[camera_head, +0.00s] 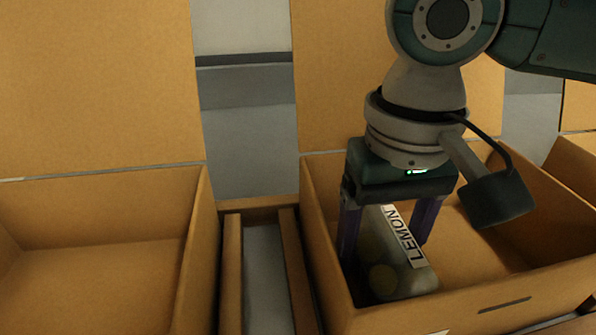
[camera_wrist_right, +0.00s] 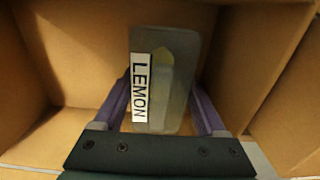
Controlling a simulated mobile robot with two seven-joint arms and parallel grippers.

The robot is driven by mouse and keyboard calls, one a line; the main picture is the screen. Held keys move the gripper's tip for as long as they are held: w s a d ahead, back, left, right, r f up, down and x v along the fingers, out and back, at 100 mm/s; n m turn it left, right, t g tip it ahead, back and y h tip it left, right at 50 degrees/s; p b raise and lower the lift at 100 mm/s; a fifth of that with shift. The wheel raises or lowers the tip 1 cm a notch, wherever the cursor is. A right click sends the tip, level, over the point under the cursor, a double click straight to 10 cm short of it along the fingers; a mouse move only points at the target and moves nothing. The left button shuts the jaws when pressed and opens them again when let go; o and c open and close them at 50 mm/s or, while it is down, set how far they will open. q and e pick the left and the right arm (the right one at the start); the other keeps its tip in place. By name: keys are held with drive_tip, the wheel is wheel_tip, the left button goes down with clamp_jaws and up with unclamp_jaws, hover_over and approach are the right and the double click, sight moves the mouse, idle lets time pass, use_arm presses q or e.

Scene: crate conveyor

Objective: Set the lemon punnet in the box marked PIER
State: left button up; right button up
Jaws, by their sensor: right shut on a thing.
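The lemon punnet (camera_head: 392,275) is a translucent grey tub with a white label reading LEMON. It is inside the right cardboard box (camera_head: 470,305), near that box's left front corner. My right gripper (camera_head: 385,235) reaches down into this box and is shut on the punnet, one finger on each side. In the right wrist view the punnet (camera_wrist_right: 178,75) sits between the two fingers, with the box walls around it. Whether it touches the box floor I cannot tell. No PIER marking is readable on any box. My left gripper is not in view.
Another open cardboard box (camera_head: 95,275) stands at the left and looks empty. A narrow gap with brown rails (camera_head: 232,270) separates the two boxes. Raised lids (camera_head: 95,85) stand behind them. Part of a further box (camera_head: 575,165) shows at the right edge.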

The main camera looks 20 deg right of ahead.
sight(386, 224)
drive_tip(key=shift+f, duration=0.1)
drive_tip(key=o, duration=1.3)
wheel_tip(386, 224, up, 12)
drive_tip(key=p, duration=0.3)
drive_tip(key=shift+f, duration=0.1)
drive_tip(key=shift+r, duration=0.25)
